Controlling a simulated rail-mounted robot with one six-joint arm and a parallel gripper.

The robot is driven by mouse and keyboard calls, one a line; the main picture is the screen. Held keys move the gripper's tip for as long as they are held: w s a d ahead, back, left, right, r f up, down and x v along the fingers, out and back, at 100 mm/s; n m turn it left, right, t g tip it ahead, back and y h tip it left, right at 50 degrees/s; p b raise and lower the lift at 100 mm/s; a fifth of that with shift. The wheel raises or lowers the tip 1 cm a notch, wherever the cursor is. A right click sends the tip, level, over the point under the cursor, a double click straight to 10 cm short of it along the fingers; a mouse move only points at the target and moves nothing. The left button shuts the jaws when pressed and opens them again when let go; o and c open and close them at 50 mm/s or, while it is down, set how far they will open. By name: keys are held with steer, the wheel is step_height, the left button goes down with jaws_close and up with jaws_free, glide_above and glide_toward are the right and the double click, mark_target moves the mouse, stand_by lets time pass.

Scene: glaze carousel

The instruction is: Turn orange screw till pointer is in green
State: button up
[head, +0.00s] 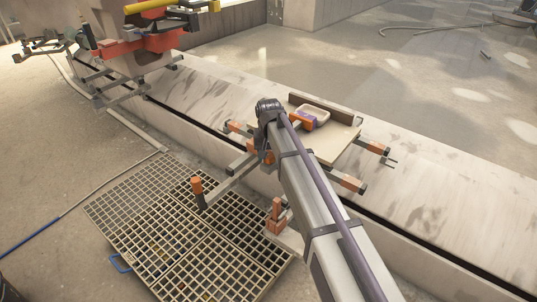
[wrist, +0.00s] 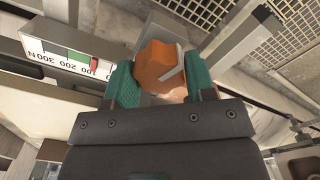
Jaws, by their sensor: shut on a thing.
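My gripper (wrist: 160,82) shows in the wrist view with its two green-padded fingers shut on the orange screw (wrist: 158,62). One finger is on each side of the faceted orange head, which has a pale stripe on it. To the left is a white scale (wrist: 62,60), seen upside down, with numbers up to 300 and N. It carries a green patch (wrist: 78,55) and a red mark beside it. I cannot tell clearly which part is the pointer or whether it lies in the green. In the head view my arm hides the gripper and the screw.
A red and yellow machine (head: 145,35) stands at the upper left. The floor at the upper right is largely clear.

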mark_target(269, 154)
steer(key=shift+m, duration=2.1)
steer(key=o, duration=0.9)
steer(key=shift+o, duration=0.2)
step_height(269, 154, up, 11)
steer(key=p, duration=1)
steer(key=shift+p, duration=0.4)
steer(key=shift+f, duration=0.1)
